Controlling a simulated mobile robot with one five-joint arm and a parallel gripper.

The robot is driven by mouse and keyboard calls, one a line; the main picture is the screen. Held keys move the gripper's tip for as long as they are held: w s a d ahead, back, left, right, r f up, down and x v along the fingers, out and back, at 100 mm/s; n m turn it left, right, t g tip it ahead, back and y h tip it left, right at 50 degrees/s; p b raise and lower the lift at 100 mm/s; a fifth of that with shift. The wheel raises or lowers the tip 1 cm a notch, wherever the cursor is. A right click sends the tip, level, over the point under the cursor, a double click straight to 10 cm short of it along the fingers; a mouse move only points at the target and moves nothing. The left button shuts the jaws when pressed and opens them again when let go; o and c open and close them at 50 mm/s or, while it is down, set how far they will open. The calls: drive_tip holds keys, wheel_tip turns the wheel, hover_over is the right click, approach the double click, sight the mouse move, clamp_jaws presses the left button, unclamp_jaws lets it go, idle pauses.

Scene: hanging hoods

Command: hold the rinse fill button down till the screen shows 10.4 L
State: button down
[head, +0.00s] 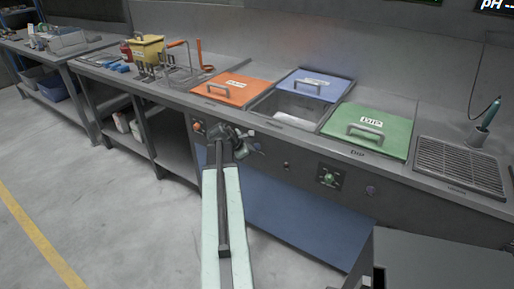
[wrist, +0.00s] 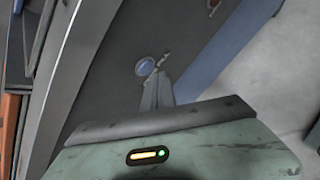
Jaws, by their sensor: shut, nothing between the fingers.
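A round blue button (wrist: 145,66) sits on the dark front panel of the bench in the wrist view; I take it for the rinse fill button, though no label is readable. My gripper (wrist: 160,80) is shut and empty, with its tips just beside and below the button in that picture. Whether they touch the panel I cannot tell. In the head view my gripper (head: 258,151) is in front of the panel, below the open middle basin (head: 290,106), and hides part of the panel. A dark screen (head: 497,6) is cut off at the top right; it reads "PH --". No litre reading is visible.
A blue lid (head: 316,84) lies behind the middle one. A green knob (head: 328,180) is further right on the panel. A grey box (head: 440,262) stands at front right.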

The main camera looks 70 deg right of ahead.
drive_tip(key=shift+a, duration=0.15)
drive_tip(key=shift+w+a, duration=0.2)
drive_tip(key=shift+a, duration=0.6)
drive_tip(key=shift+w+a, duration=0.25)
drive_tip(key=shift+a, duration=0.55)
drive_tip(key=shift+w+a, duration=0.2)
drive_tip(key=shift+a, duration=0.6)
